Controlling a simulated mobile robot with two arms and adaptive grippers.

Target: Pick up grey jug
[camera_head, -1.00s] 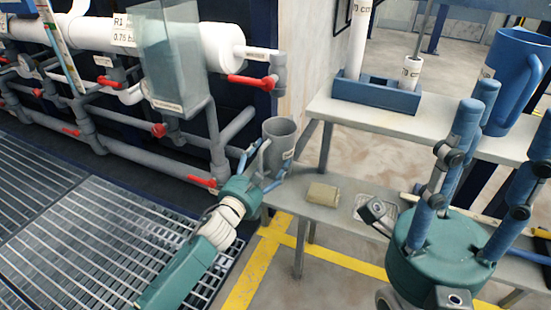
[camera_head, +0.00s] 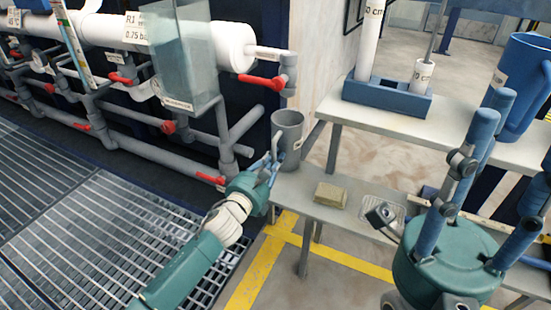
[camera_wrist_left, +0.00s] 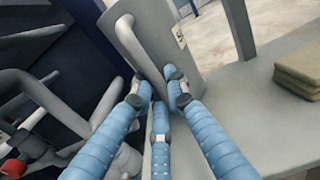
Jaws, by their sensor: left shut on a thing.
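The grey jug (camera_head: 289,125) stands upright at the left end of the lower bench (camera_head: 310,200) in the head view. I cannot tell whether its base touches the bench. My left gripper (camera_head: 275,160) is at the jug's handle side, its blue fingers shut on it. In the left wrist view the jug (camera_wrist_left: 154,38) fills the top middle, and the fingertips (camera_wrist_left: 160,95) close in around its handle, which partly hides behind them. My right gripper (camera_head: 475,170) is at the right, its three blue fingers spread and empty, pointing up.
A tan sponge block (camera_head: 331,195) lies right of the jug, beside a small clear dish (camera_head: 384,207). Pipes with red valve handles (camera_head: 212,179) run close behind and left. A blue holder (camera_head: 388,97) and a blue jug (camera_head: 525,85) stand on the upper shelf.

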